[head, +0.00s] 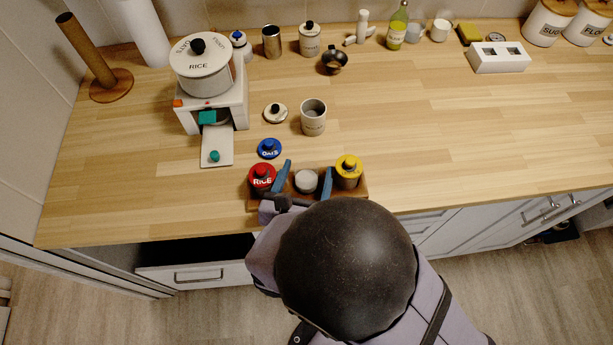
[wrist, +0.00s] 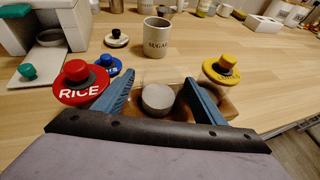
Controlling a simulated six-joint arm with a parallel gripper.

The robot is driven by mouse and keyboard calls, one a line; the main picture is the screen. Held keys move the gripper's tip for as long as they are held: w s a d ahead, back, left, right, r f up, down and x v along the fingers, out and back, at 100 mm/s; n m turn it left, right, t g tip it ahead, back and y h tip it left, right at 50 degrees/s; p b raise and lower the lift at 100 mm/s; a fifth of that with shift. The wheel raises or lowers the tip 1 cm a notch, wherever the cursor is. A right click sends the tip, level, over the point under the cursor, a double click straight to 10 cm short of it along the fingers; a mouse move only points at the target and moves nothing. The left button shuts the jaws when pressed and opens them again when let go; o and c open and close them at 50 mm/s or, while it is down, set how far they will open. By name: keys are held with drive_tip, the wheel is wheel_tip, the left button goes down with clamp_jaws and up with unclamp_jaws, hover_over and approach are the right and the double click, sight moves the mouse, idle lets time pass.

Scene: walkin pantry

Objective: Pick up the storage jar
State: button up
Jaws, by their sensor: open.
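My gripper (head: 308,167) is open, its two blue fingers spread above a wooden tray (head: 363,197) at the counter's front edge. A grey round-topped thing (head: 306,181) sits in the tray between the fingers; it also shows in the wrist view (wrist: 158,97). I cannot tell if the fingers touch it. A red lid marked RICE (head: 262,177) is left of the fingers and a yellow-lidded jar (head: 348,171) right. An open jar marked SUGAR (wrist: 157,38) stands upright behind the tray. A white lidded jar (head: 310,41) stands farther back. Which one is the storage jar is unclear.
A blue lid (head: 268,149) and a white lid (head: 275,113) lie behind the tray. A large RICE canister (head: 203,75) stands on a white box at left. A dark metal cup (head: 334,61) stands farther back. The counter's middle right is clear.

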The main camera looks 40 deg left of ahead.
sight(310, 169)
drive_tip(key=shift+x, duration=1.15)
drive_tip(key=shift+w+f, duration=0.3)
drive_tip(key=shift+w, duration=0.05)
drive_tip(key=shift+f, duration=0.1)
drive_tip(key=c, duration=1.3)
drive_tip(key=shift+o, duration=0.2)
drive_tip(key=shift+w+a+r, duration=0.1)
drive_tip(key=shift+a+r, duration=0.05)
drive_tip(key=shift+r, duration=0.45)
drive_tip(key=shift+a+r, duration=0.15)
drive_tip(key=shift+r, duration=0.4)
wheel_tip(310, 169, up, 8)
